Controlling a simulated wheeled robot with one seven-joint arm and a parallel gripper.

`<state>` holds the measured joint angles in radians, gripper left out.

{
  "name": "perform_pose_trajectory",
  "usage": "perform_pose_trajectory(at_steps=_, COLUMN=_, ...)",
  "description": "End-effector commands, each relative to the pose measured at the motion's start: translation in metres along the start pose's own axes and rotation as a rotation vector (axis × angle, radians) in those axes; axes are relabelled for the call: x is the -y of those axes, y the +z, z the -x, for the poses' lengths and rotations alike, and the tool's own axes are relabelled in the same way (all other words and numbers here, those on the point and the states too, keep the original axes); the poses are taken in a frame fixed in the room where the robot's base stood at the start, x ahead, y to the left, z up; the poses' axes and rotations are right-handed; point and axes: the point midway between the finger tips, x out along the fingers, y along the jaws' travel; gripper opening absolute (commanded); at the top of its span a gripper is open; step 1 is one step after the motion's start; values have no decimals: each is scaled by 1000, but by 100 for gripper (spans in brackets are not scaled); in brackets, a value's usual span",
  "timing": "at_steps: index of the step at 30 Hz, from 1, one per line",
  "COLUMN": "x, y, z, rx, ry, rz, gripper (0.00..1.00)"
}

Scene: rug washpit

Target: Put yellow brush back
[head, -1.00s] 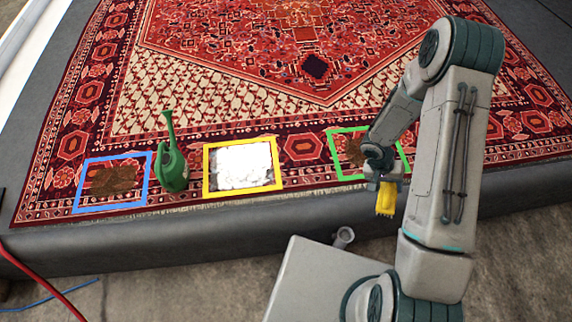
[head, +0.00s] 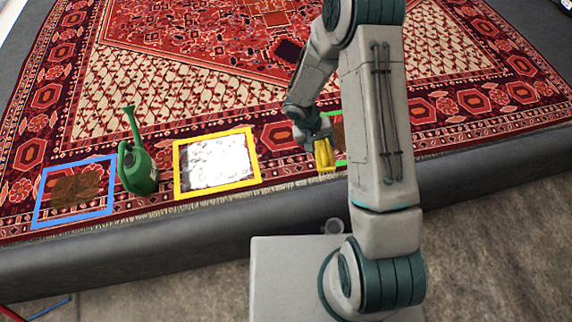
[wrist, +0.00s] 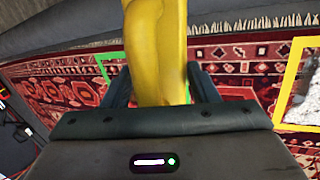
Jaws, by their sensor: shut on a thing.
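The yellow brush (head: 324,155) is held in my gripper (head: 312,138), above the rug's front edge beside the green frame. In the wrist view the yellow brush (wrist: 157,50) fills the space between the two dark fingers of my gripper (wrist: 160,92), and its far end runs out of the picture. The green frame (head: 337,114) is mostly hidden behind my arm in the head view. Part of the green frame (wrist: 103,70) shows behind the fingers in the wrist view.
The patterned rug (head: 190,85) lies on a dark raised platform (head: 150,246). A yellow frame (head: 216,193) surrounds a white foamy patch. A green watering can (head: 137,167) stands between it and a blue frame (head: 72,219) around a brown patch. Concrete floor (head: 180,297) lies in front.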

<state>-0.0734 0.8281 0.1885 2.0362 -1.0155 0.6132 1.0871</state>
Motion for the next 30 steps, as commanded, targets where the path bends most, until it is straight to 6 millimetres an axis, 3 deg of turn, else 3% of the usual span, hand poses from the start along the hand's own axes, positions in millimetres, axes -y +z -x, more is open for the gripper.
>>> perform_pose_trajectory(at_steps=1, x=8, y=-4, z=-18, rx=-4, ry=-8, rz=3, gripper=29)
perform_pose_trajectory(at_steps=15, x=48, y=-33, z=-65, rx=-26, ry=-101, rz=73, gripper=29)
perform_pose_trajectory(at_steps=30, x=73, y=-49, z=-80, rx=-49, ry=-169, rz=134, gripper=29)
